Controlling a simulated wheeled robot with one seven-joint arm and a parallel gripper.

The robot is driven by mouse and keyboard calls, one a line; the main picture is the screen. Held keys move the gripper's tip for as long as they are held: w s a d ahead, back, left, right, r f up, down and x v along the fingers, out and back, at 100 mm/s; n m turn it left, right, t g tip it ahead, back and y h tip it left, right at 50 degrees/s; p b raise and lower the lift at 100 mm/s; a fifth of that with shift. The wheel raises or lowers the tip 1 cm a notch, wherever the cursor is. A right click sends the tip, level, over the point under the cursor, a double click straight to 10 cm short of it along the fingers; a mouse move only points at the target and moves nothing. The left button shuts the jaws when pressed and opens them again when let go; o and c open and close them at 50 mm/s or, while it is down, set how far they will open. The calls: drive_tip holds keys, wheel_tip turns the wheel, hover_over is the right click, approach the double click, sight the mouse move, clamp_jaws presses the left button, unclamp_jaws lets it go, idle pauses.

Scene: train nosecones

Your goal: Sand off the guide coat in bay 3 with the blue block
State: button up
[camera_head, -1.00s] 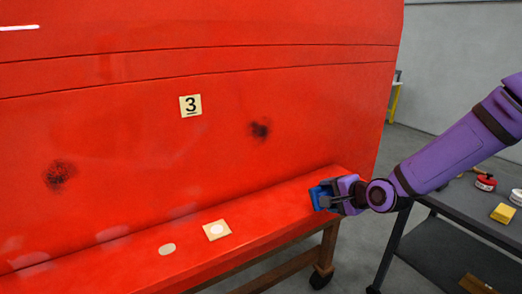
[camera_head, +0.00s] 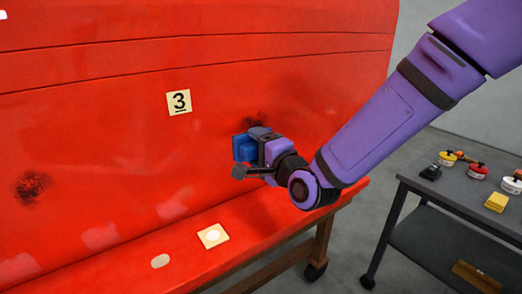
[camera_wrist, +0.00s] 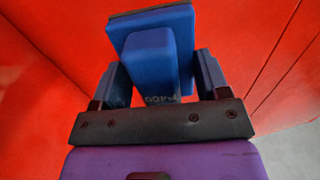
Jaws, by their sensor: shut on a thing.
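The blue block (camera_head: 243,147) is held between the fingers of my gripper (camera_head: 252,158), which is shut on it. In the wrist view the block (camera_wrist: 150,45) sits between the two fingers, with its flat dark-edged pad facing away from my gripper (camera_wrist: 158,75). In the head view the block is just in front of the red panel, near a dark guide coat patch (camera_head: 256,126) partly hidden behind my gripper. I cannot tell whether the block touches the panel. A second dark speckled patch (camera_head: 31,187) lies at the far left. The bay 3 label (camera_head: 179,102) is between and above the patches.
The red panel (camera_head: 110,130) has a ledge with a pale square with a white disc (camera_head: 213,236) and a pale oval (camera_head: 160,261). A grey cart (camera_head: 440,195) at right bears a yellow block (camera_head: 496,202), a dark block (camera_head: 430,172) and several tins.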

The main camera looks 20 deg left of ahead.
sight(270, 125)
drive_tip(key=shift+x, duration=2.25)
drive_tip(key=shift+x, duration=0.9)
drive_tip(key=shift+w+d, duration=1.75)
drive_tip(key=shift+w, duration=0.3)
drive_tip(key=shift+w+d, duration=1.75)
drive_tip(key=shift+w, duration=0.3)
drive_tip(key=shift+a, duration=0.1)
drive_tip(key=s+a, duration=0.7)
drive_tip(key=s, duration=0.1)
drive_tip(key=shift+w+r, duration=0.1)
drive_tip(key=shift+c, duration=0.4)
